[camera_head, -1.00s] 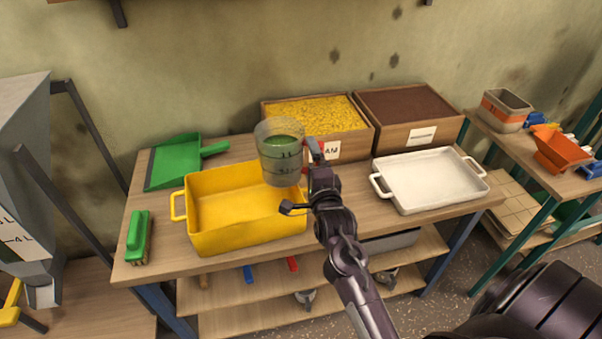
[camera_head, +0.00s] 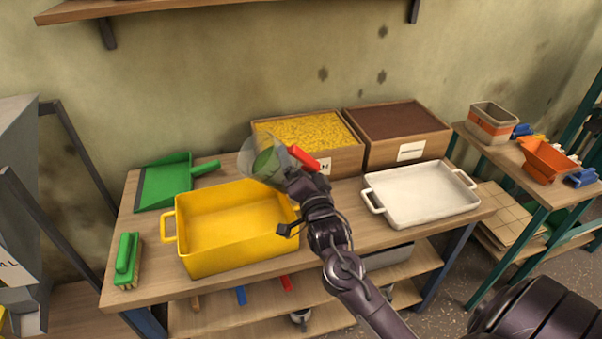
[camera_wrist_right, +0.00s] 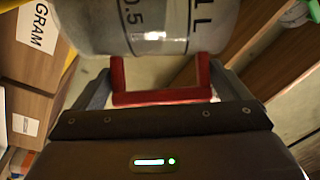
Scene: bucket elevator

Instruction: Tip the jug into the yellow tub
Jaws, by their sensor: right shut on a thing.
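My right gripper (camera_head: 296,178) is shut on the jug's red handle. In the right wrist view the jug's marked wall (camera_wrist_right: 150,28) and red handle (camera_wrist_right: 160,97) sit between the fingers. My left gripper is not in view.
A white tray (camera_head: 423,212) stands right of the tub. Wooden boxes of yellow grain (camera_head: 337,158) and brown material (camera_head: 393,152) stand behind. A green dustpan (camera_head: 164,187) and green brush (camera_head: 126,258) lie left. An orange scoop (camera_head: 548,160) sits on the right bench.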

